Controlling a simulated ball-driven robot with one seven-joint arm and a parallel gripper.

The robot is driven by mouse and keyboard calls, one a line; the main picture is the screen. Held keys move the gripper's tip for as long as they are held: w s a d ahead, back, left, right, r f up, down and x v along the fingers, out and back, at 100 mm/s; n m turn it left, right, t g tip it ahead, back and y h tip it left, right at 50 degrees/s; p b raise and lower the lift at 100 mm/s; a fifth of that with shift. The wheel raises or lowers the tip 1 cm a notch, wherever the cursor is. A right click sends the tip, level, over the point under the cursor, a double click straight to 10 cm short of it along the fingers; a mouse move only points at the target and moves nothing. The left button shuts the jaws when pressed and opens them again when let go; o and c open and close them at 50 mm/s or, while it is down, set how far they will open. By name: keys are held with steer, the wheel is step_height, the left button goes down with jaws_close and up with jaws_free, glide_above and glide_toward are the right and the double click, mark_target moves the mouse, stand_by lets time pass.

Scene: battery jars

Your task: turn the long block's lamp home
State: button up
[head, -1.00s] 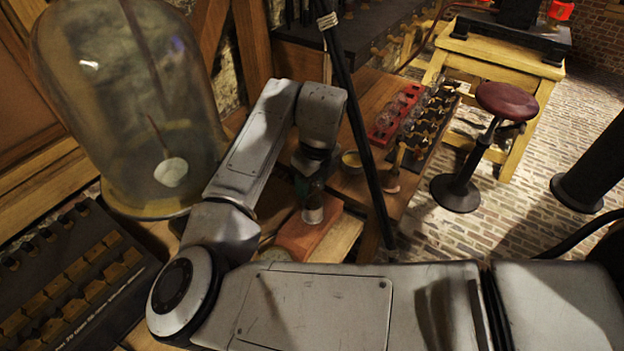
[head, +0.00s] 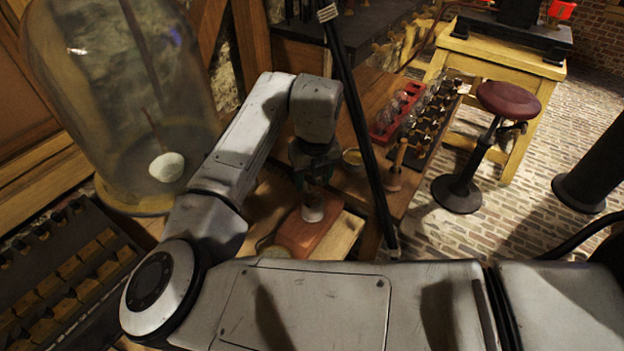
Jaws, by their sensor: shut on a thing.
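The long block (head: 296,238) is a reddish-brown wooden piece on the bench, left of the black pole. A pale round socket (head: 312,213) stands on it. My gripper (head: 313,178) is directly above the socket, pointing down, with dark green fingers. It is shut on the lamp, whose glass is hard to make out between the fingers and the socket. Whether the lamp touches the socket I cannot tell. My arm hides part of the block's near side.
A thin black pole (head: 358,115) slants close to the right of my gripper. A small bowl (head: 353,158), a wooden-handled tool (head: 397,165) and a red rack (head: 384,134) with clear glass pieces lie beyond. A large glass bell jar (head: 110,90) stands left. A stool (head: 507,100) is at right.

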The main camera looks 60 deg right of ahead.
steer(key=shift+m, duration=0.6)
steer(key=o, duration=1.2)
steer(key=shift+o, duration=0.2)
